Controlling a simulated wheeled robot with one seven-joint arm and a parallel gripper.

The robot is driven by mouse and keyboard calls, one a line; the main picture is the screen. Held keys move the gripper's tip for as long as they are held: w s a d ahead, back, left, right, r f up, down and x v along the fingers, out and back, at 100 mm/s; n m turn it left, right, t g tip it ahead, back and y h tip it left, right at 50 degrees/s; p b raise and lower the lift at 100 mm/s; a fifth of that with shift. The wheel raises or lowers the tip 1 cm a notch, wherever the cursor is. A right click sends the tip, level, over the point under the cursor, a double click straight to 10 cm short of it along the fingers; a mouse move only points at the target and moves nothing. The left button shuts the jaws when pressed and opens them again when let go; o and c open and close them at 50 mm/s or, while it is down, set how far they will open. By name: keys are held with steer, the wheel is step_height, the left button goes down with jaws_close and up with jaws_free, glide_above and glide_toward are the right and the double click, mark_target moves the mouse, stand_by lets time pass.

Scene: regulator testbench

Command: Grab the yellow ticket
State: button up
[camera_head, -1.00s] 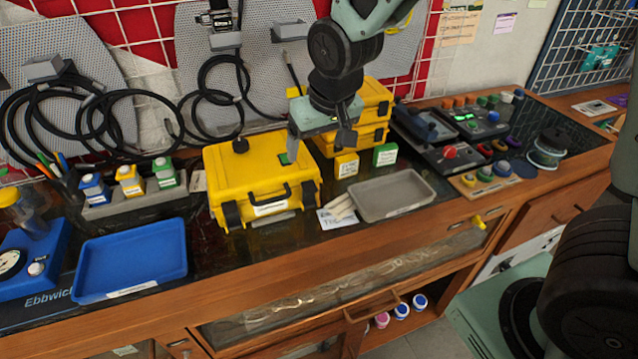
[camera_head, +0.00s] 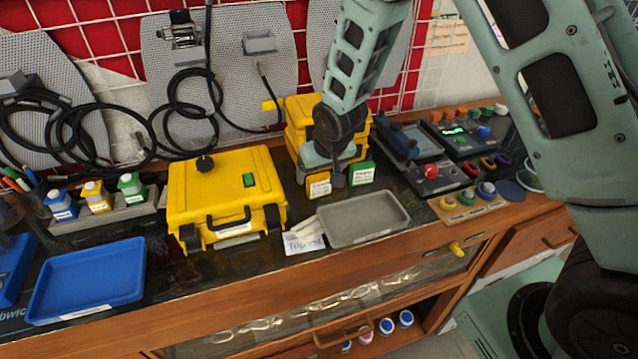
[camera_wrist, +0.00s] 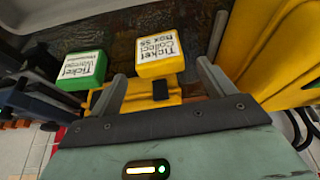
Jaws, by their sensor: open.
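The yellow ticket (camera_head: 318,186) is a small yellow block with a white label, standing on the dark bench top in front of the stacked yellow cases. In the wrist view the yellow ticket (camera_wrist: 160,67) lies just ahead of my gripper (camera_wrist: 162,72), roughly centred between the two spread fingertips. My gripper is open with nothing held. In the head view my gripper (camera_head: 335,175) points down just above and behind the ticket, and partly hides the cases. The green ticket (camera_head: 361,174) stands to the right; it also shows at left in the wrist view (camera_wrist: 80,70).
Stacked yellow cases (camera_head: 298,112) stand close behind the tickets. A large yellow case (camera_head: 220,195) is to the left. A grey tray (camera_head: 365,219) lies in front, with a paper card (camera_head: 303,240) beside it. Control boxes (camera_head: 437,172) stand to the right.

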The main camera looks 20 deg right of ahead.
mark_target(319, 176)
steer(key=shift+p+x, duration=0.9)
steer(key=shift+x, duration=1.7)
steer(key=c, duration=1.1)
